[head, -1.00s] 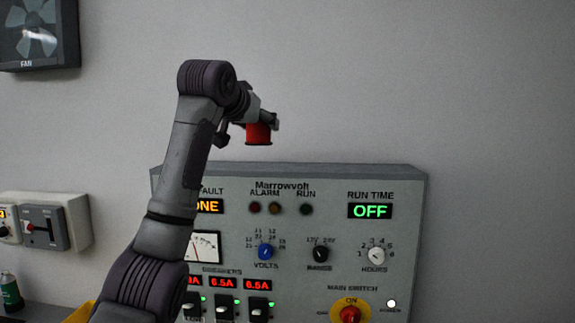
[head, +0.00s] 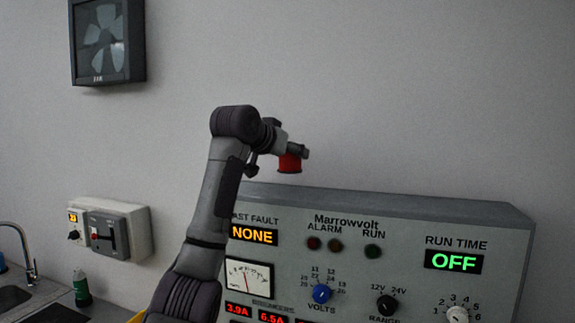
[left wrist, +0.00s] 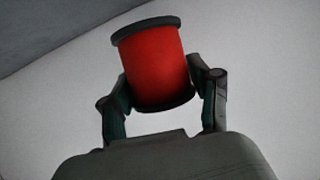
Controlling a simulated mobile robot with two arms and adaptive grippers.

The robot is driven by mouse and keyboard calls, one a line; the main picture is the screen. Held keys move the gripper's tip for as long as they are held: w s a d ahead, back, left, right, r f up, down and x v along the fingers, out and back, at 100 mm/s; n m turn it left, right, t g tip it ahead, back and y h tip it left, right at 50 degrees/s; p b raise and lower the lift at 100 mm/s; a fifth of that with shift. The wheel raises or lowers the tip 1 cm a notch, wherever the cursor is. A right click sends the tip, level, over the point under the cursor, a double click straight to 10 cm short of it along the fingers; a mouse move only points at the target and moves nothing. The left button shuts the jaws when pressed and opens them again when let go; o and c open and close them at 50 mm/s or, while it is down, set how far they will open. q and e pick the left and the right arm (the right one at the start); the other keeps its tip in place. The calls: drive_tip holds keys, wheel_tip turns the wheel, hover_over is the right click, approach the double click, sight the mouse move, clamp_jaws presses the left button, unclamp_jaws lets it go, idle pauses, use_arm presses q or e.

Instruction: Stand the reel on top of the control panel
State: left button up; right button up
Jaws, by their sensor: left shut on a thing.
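The red reel (head: 289,164) is held by my left gripper (head: 296,152) in the head view, just above the top edge of the control panel (head: 400,215). In the left wrist view the reel (left wrist: 158,66) has dark end rims and sits between the two fingers of my left gripper (left wrist: 160,88), slightly tilted in that picture. In the head view the reel looks upright. I cannot tell whether it touches the panel top; a small gap seems to show beneath it. My right gripper is not in view.
The panel top is bare to the right of the reel. A wall fan (head: 107,40) hangs at upper left. A switch box (head: 112,232) is on the wall at left, above a sink (head: 12,297) with a tap and a green bottle (head: 82,289).

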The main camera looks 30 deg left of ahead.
sight(280, 170)
use_arm(q)
drive_tip(key=shift+w+a+f, duration=0.45)
drive_tip(key=shift+a+f, duration=0.1)
drive_tip(key=shift+a, duration=0.25)
drive_tip(key=f+p, duration=0.2)
drive_tip(key=f, duration=0.1)
drive_tip(key=shift+s+d, duration=0.2)
drive_tip(key=shift+s, duration=0.2)
drive_tip(key=shift+w+a+f, duration=0.15)
drive_tip(key=shift+w+f, duration=0.05)
drive_tip(key=shift+f, duration=0.25)
drive_tip(key=shift+f, duration=0.1)
drive_tip(key=o, duration=1.4)
drive_tip(key=shift+s, duration=0.15)
